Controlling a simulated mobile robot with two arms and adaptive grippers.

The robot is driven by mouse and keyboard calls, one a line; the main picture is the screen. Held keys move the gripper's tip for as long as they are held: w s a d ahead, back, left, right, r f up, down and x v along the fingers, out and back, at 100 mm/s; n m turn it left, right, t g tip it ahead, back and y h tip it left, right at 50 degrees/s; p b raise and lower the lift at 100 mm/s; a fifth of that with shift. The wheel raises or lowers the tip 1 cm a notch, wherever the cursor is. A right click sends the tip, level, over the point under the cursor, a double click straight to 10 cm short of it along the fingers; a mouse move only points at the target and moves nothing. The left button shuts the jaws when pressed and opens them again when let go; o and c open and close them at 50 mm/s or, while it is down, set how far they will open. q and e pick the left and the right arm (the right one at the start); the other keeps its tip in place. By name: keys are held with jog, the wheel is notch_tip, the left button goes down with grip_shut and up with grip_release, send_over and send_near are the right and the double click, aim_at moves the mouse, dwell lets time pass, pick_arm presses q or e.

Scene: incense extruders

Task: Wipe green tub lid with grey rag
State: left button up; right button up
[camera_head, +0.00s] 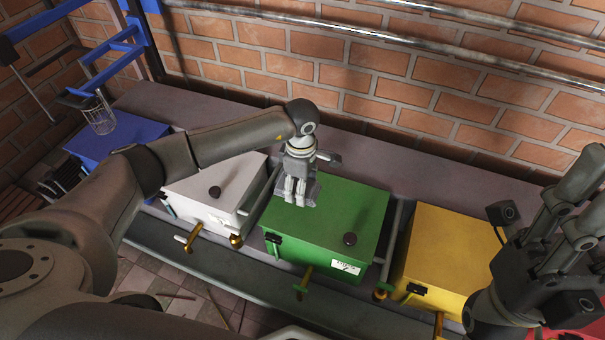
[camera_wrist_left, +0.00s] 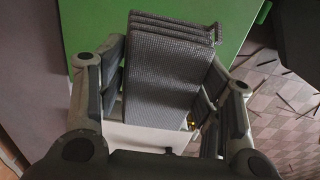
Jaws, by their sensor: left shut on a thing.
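The green tub (camera_head: 352,207) stands mid row, its flat lid bearing a dark round knob near the front right. My left gripper (camera_head: 296,192) is over the lid's left rear part and points down. It is shut on the grey rag (camera_head: 313,187), a folded, textured pad. The left wrist view shows the rag (camera_wrist_left: 165,75) between the fingers (camera_wrist_left: 160,105), with the green lid (camera_wrist_left: 100,20) behind it. I cannot tell whether the rag touches the lid. My right gripper (camera_head: 570,195) is at the right edge, fingers up and partly cut off; its opening is unclear.
A white tub (camera_head: 218,188) stands left of the green one and a yellow tub (camera_head: 440,250) right of it. A blue tub (camera_head: 115,137) with a wire basket (camera_head: 98,115) above is far left. Metal rails (camera_head: 395,245) stand between tubs. A brick wall (camera_head: 350,85) rises behind.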

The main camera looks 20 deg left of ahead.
pick_arm(q)
jog(key=shift+r+p, duration=0.75)
jog(key=shift+r, duration=0.7)
